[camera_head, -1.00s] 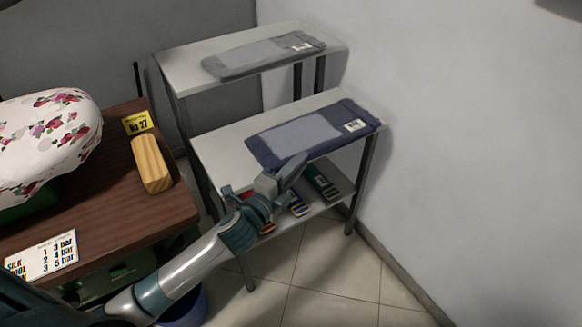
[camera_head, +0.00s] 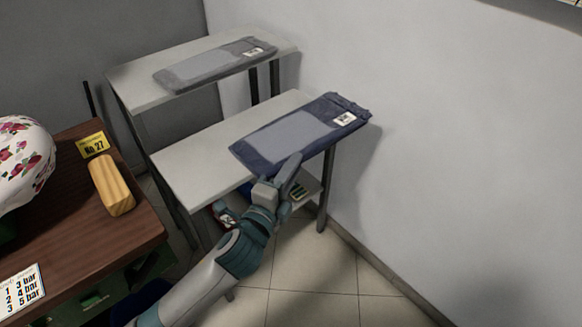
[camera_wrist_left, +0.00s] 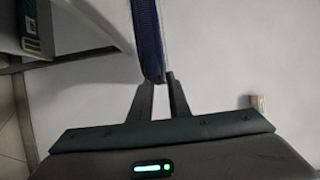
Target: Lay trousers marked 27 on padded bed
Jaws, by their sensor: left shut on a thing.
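Dark navy folded trousers (camera_head: 295,135) with a lighter panel and a white tag (camera_head: 345,119) are over the right part of the nearer shelf top; the tag's number is too small to read. My left gripper (camera_head: 288,170) is shut on their near edge. In the left wrist view the navy cloth (camera_wrist_left: 148,40) is between the fingertips (camera_wrist_left: 160,80). The trousers look raised off the shelf, with a shadow on the wall. The padded bed (camera_head: 22,165), with a floral cover, is partly in view at the left edge. My right gripper is not in view.
Grey folded trousers (camera_head: 205,67) lie on the farther shelf (camera_head: 135,85). On the brown table (camera_head: 130,235) are a yellow No 27 card (camera_head: 92,145), a wooden block (camera_head: 112,190) and a pressure card (camera_head: 20,292). Open tiled floor lies at right.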

